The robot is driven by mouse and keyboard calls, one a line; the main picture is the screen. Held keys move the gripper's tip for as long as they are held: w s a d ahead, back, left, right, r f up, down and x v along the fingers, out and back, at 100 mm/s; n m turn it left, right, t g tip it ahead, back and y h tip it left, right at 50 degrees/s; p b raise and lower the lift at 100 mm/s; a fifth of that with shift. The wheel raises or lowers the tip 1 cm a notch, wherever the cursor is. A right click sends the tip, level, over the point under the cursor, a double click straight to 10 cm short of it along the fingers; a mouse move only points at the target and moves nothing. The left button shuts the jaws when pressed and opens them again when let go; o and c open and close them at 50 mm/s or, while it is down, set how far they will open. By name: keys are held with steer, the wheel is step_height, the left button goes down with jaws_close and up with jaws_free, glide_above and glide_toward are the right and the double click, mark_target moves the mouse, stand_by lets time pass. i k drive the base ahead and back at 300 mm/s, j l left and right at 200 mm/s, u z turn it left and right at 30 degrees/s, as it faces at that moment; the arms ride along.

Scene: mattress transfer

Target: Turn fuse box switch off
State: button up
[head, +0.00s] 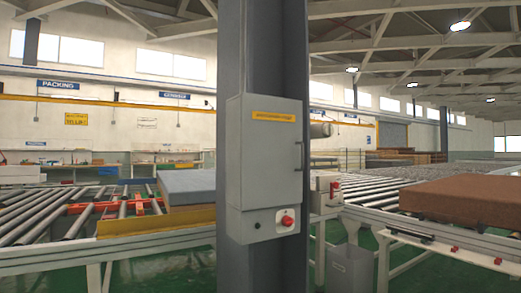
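A grey fuse box (264,165) is mounted on a dark steel column in the middle of the head view. Its door is closed, with a yellow label (273,116) near the top and a dark handle (298,156) on the right side. A red knob-like switch (287,220) sits on the lower front of the box, with a small dark round fitting (257,225) to its left. The switch's exact position is too small to tell. My gripper is not in view.
The column (248,50) stands close in front. A roller conveyor (70,212) with a grey-blue mattress (188,186) is at left. Another conveyor at right carries a brown mattress (468,200). A grey bin (350,267) stands right of the column on the green floor.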

mark_target(288, 220)
steer(key=i+z, duration=0.2)
steer(key=i, duration=0.95)
